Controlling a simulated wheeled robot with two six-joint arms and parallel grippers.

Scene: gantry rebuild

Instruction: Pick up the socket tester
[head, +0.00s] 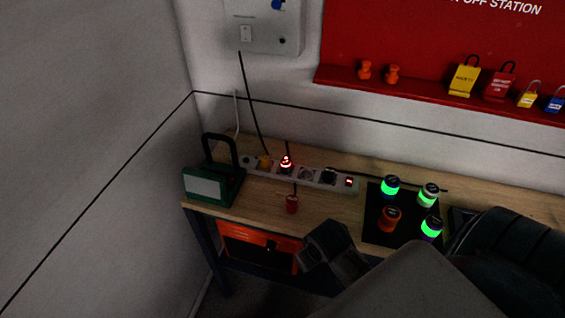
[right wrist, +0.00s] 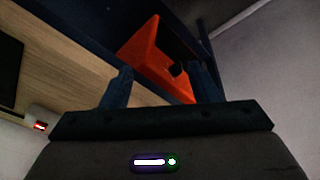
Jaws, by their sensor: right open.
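A small device with glowing red lights (head: 286,163), which looks like the socket tester, sits in the white power strip (head: 318,177) on the wooden bench. A small red item with a dark stem (head: 292,204) stands in front of the strip; I cannot tell exactly what it is. My right gripper (head: 310,246) is at the bench's front edge, nearer to me than the strip and the red item. In the right wrist view its two fingers (right wrist: 164,88) are apart with nothing between them. The tester is not visible there. My left gripper is not in view.
A green case with a black handle (head: 212,187) stands at the bench's left end. A black mat (head: 372,228) on the right holds several lit cylinders. Padlocks sit on the red wall shelf (head: 420,90).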

